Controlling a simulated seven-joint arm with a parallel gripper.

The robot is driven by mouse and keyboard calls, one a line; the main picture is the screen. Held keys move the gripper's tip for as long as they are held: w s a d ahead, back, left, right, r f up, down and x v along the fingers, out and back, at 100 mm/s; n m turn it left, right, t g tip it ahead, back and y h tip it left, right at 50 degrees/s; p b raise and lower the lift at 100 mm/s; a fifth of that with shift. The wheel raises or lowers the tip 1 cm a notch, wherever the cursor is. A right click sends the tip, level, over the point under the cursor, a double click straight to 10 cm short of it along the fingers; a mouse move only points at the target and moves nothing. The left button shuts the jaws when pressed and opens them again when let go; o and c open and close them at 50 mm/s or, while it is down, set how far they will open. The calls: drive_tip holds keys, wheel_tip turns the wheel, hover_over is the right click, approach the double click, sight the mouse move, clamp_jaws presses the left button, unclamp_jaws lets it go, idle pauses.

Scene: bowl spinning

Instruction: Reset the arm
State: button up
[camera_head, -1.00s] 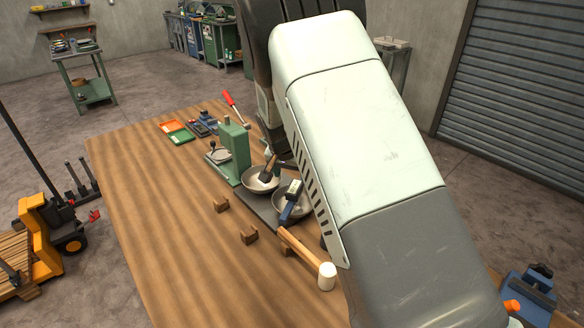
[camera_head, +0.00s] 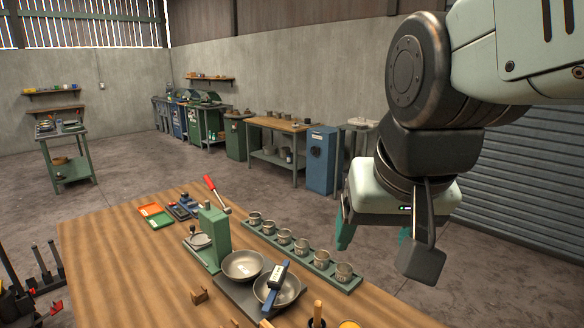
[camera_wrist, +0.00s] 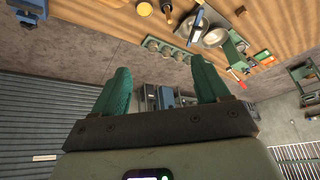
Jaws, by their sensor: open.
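My gripper (camera_head: 376,240) hangs at the right of the head view, raised clear of the table. Its two teal fingers are apart with nothing between them; they also show spread wide in the wrist view (camera_wrist: 161,72). Dark and pale arm links rise above it. Two metal bowls, a left one (camera_head: 243,264) and a right one (camera_head: 286,294), sit side by side on a dark plate on the wooden table (camera_head: 130,265). A blue-handled tool (camera_head: 276,283) lies across the right bowl. The gripper touches none of these.
A green press-like stand (camera_head: 214,236) with a red lever stands behind the bowls. A green rack (camera_head: 265,238) of several metal cups runs along the table's far edge. A wooden block (camera_head: 199,295) lies at the front. The space around the gripper is free.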

drive_tip(key=s, duration=0.6)
drive_tip(key=shift+s+d+f+n, duration=0.3)
drive_tip(key=shift+s+d+n, duration=0.1)
drive_tip(key=shift+d, duration=0.05)
